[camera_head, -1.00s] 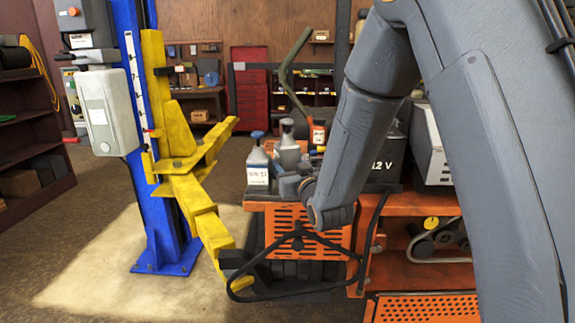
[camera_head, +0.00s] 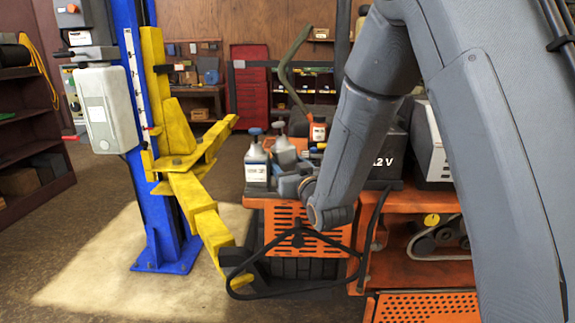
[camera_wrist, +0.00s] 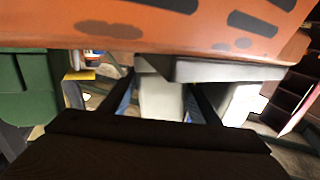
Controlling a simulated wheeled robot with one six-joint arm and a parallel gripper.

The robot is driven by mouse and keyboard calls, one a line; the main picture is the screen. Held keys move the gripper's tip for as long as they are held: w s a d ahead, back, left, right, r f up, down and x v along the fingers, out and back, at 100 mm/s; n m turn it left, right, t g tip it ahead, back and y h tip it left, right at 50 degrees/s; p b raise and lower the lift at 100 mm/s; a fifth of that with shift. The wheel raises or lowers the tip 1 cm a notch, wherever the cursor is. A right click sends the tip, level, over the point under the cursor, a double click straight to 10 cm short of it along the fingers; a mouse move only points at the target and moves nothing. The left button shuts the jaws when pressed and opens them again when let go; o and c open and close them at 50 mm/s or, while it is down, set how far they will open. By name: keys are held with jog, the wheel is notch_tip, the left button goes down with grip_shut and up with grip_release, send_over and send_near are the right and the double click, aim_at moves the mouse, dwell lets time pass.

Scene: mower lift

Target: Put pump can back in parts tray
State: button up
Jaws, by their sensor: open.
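A grey can with a pump-like top (camera_head: 284,152) leans left above the orange mower's front end in the head view. A similar pale labelled container with a blue top (camera_head: 257,172) stands upright just left of it. I cannot tell for sure which is the pump can. My gripper (camera_head: 288,186) is low beside both, partly hidden by my arm. In the wrist view my gripper (camera_wrist: 163,105) is open, with a pale container (camera_wrist: 160,92) between its fingers; contact is unclear. A second pale container (camera_wrist: 240,100) is outside the right finger. I cannot make out the parts tray.
The yellow lift arm (camera_head: 205,222) on the blue post (camera_head: 165,235) reaches close to the mower's left side. Open floor lies left of the post.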

jog(key=shift+r+p, duration=0.35)
jog(key=shift+r, duration=0.3)
jog(key=b+v, duration=0.2)
jog(key=v, duration=1)
jog(key=shift+f+b, duration=0.2)
jog(key=shift+b, duration=0.1)
